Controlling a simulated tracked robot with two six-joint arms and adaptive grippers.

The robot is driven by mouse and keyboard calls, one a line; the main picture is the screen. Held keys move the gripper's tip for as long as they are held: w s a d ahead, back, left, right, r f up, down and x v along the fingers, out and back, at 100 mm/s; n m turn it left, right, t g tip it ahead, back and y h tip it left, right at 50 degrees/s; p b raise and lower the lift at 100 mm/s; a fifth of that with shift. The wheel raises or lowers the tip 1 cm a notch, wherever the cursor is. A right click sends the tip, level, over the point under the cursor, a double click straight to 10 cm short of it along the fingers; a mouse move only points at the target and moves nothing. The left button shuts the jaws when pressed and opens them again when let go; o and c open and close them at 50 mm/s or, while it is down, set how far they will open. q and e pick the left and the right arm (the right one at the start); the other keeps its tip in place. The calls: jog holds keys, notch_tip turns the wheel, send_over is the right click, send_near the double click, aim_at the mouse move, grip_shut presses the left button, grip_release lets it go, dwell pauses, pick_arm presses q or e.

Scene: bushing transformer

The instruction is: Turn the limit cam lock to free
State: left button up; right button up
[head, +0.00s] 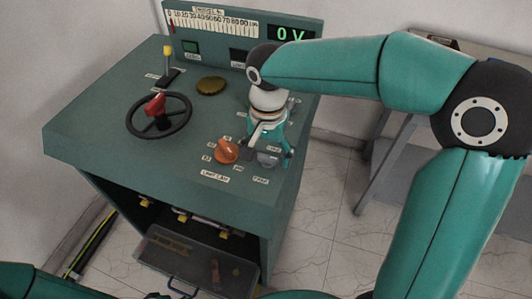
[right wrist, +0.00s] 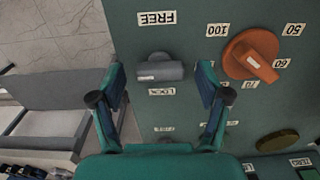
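The limit cam lock is a grey knob (right wrist: 160,70) on the green panel, with a FREE label (right wrist: 156,18) on one side and a LOCK label (right wrist: 161,92) on the other. Its grip bar lies crosswise between the labels in the right wrist view. In the head view the knob (head: 268,159) is at the panel's front right, partly covered by my gripper. My right gripper (right wrist: 160,88) is open, one finger on each side of the knob, with visible gaps. It points down at the panel in the head view (head: 270,150). My left gripper is not in view.
An orange dial (right wrist: 252,55) with number labels sits close beside one right finger. The panel also holds a black handwheel (head: 159,116), a yellow-tipped lever (head: 168,65) and a brass disc (head: 211,86). The display (head: 291,34) reads 0 V. An open drawer (head: 190,265) is below.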

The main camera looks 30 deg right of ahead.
aim_at(267, 156)
notch_tip(267, 156, up, 12)
dwell(0.8)
jog(key=shift+f, duration=0.1)
